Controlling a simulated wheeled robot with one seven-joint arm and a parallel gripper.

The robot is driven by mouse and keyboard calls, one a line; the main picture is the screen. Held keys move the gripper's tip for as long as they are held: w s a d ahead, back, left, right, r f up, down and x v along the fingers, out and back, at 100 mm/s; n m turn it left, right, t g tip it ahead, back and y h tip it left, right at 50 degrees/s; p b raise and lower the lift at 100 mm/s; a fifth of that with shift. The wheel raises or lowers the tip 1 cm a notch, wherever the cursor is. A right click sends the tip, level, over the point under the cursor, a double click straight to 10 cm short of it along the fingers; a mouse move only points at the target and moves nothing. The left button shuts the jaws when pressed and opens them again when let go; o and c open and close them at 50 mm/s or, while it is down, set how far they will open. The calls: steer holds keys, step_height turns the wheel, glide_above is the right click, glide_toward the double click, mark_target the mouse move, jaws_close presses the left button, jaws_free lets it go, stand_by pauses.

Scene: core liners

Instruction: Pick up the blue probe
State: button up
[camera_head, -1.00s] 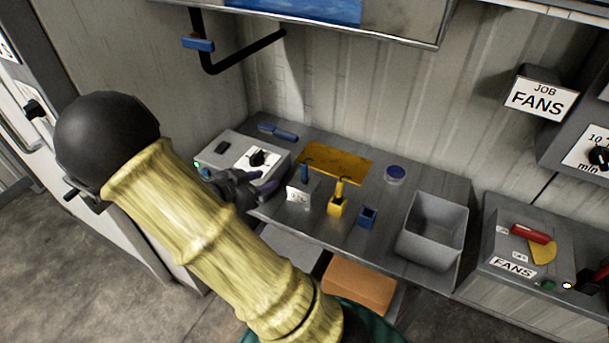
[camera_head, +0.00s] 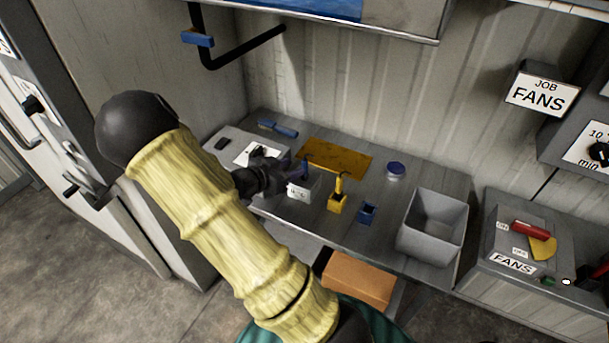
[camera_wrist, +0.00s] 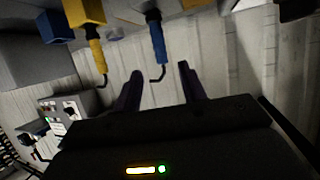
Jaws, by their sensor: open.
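The blue probe (camera_wrist: 158,42) shows in the wrist view with its dark hooked tip between and beyond my gripper's two fingers. My gripper (camera_wrist: 160,82) is open, with a finger on each side of the probe and visible gaps. In the head view the blue probe (camera_head: 304,169) stands in a grey holder with a white label (camera_head: 298,191), just right of my gripper (camera_head: 290,180). My forearm and wrist hide part of the gripper there.
A yellow probe (camera_head: 338,187) stands in a yellow holder (camera_head: 337,204), right of the blue probe. An empty blue holder (camera_head: 367,212), a grey bin (camera_head: 430,230) and a blue round lid (camera_head: 396,168) are further right. A yellow mat (camera_head: 335,158) and a blue-handled brush (camera_head: 278,128) lie behind.

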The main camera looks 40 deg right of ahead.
mark_target(305, 163)
steer(key=shift+x, duration=1.1)
steer(key=x, duration=0.5)
steer(key=shift+w+f+p, duration=0.15)
steer(key=shift+p, duration=0.15)
steer(key=shift+c, duration=0.2)
jaws_close()
